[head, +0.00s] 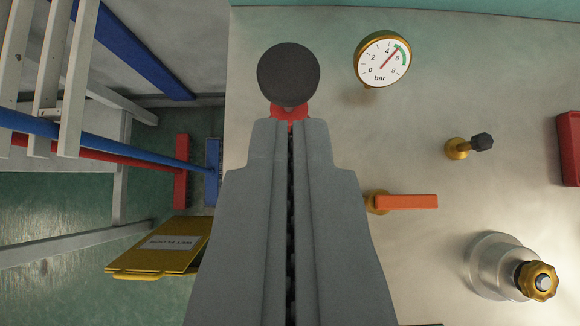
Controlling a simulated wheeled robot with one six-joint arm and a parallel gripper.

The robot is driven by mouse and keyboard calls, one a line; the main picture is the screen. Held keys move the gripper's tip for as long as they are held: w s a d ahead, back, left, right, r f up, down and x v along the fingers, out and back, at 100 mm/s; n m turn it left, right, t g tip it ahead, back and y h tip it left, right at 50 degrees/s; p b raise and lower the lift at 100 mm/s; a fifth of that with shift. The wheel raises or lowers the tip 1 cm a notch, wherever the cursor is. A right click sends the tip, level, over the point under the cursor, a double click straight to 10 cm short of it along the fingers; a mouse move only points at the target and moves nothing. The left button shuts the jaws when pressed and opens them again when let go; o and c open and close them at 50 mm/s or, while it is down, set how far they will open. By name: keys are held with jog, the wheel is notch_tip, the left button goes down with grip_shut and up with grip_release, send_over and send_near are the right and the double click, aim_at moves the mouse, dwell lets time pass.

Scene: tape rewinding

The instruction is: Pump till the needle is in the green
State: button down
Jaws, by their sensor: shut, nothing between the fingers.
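The round pressure gauge (382,60) has a brass rim and a white face marked in bar. Its red needle points up and right, between 4 and 6. The needle's tip lies at the upper end of the green band (404,56); whether it is just inside is too small to tell. A black rounded knob (288,72) on a red part (290,112), seemingly the pump handle, shows just beyond my fingertips. My gripper (290,124) is shut and empty, in line with the knob. It hides the rest of the red part, and I cannot tell if they touch.
Right of my gripper are an orange lever (405,202), a small black-knobbed brass valve (470,145) and a brass handwheel (537,281) on a metal cylinder. A red object (570,148) sits at the right edge. A yellow sign (160,247) and rails are left.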

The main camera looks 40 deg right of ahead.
jog(key=shift+v, duration=0.75)
dwell(0.9)
jog(key=s+a+n+t+y, duration=0.2)
jog(key=s+a+n+t, duration=0.1)
jog(key=s, duration=0.9)
jog(key=s+a+n+t+y, duration=0.2)
jog(key=s+a, duration=0.4)
jog(key=s, duration=0.6)
jog(key=s+a+n+t+y, duration=0.2)
jog(key=s+a+n+t, duration=0.2)
jog(key=s, duration=0.9)
jog(key=shift+a+f+t, duration=0.2)
jog(key=shift+f+t, duration=0.05)
jog(key=shift+t, duration=0.75)
